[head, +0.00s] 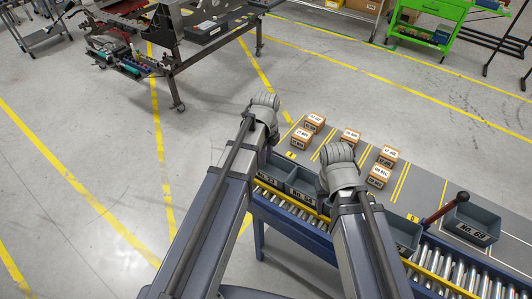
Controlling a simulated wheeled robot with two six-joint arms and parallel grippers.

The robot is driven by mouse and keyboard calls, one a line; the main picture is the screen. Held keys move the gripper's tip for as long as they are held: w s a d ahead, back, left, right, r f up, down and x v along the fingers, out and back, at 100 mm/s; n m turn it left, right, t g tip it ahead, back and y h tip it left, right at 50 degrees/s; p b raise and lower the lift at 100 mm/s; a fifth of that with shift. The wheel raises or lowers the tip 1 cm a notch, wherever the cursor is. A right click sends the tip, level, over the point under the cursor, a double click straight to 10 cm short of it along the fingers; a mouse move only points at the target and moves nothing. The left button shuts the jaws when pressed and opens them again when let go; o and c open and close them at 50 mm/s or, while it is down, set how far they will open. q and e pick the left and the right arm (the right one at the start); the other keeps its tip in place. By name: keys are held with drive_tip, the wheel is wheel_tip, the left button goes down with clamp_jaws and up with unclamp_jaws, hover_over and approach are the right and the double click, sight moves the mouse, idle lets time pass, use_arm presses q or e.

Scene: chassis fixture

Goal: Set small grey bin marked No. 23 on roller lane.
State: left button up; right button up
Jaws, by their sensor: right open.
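Several grey bins stand along the roller lane (290,208). The leftmost bin (268,178) has a label that looks like No. 23, partly hidden behind my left arm. Another grey bin (303,186) stands just right of it. My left gripper (264,104) is at the end of the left arm, above and beyond the leftmost bin; its jaws cannot be made out. My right gripper (340,158) is open, right of these two bins and near the grey table. I see nothing held in it.
A third grey bin (405,237) is partly hidden by my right arm. A bin marked No. 69 (472,231) stands at the right, near a red-and-dark handle (440,209). Several small orange-brown boxes (350,137) sit on the grey table (425,184). Bare rollers show at lower right.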

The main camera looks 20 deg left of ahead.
use_arm(q)
drive_tip(key=shift+f+b, duration=5.05)
use_arm(e)
drive_tip(key=shift+f, duration=5.05)
use_arm(q)
drive_tip(key=shift+r, duration=0.1)
drive_tip(key=shift+c, duration=0.4)
clamp_jaws()
use_arm(e)
drive_tip(key=shift+r, duration=0.1)
